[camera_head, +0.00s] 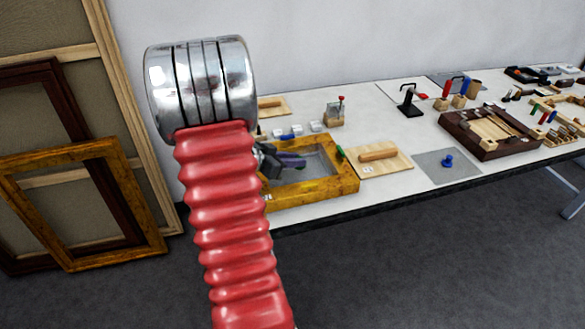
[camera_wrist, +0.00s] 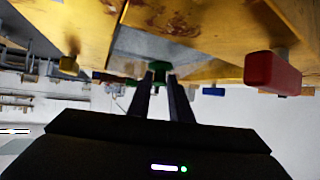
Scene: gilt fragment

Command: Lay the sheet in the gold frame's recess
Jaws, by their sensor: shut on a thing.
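The gold frame (camera_head: 349,187) lies flat on the table, its recess showing a grey surface (camera_head: 318,163). Whether that grey is the sheet or the recess floor I cannot tell. My gripper (camera_head: 303,163) is low over the frame's left part, partly hidden by my red arm. In the wrist view the dark fingers (camera_wrist: 164,82) are close together, shut on a small green knob (camera_wrist: 158,66). A pale grey surface (camera_wrist: 150,43) shows behind the knob, between the gold rims (camera_wrist: 225,30). Whether the knob is fixed to it is unclear.
A small green piece (camera_head: 340,153) stands on the frame's right rim. A red block (camera_wrist: 272,73) is near the gold rim in the wrist view. A wooden board (camera_head: 378,156) and a grey plate with a blue knob (camera_head: 447,161) lie to the right. Blocks stand behind.

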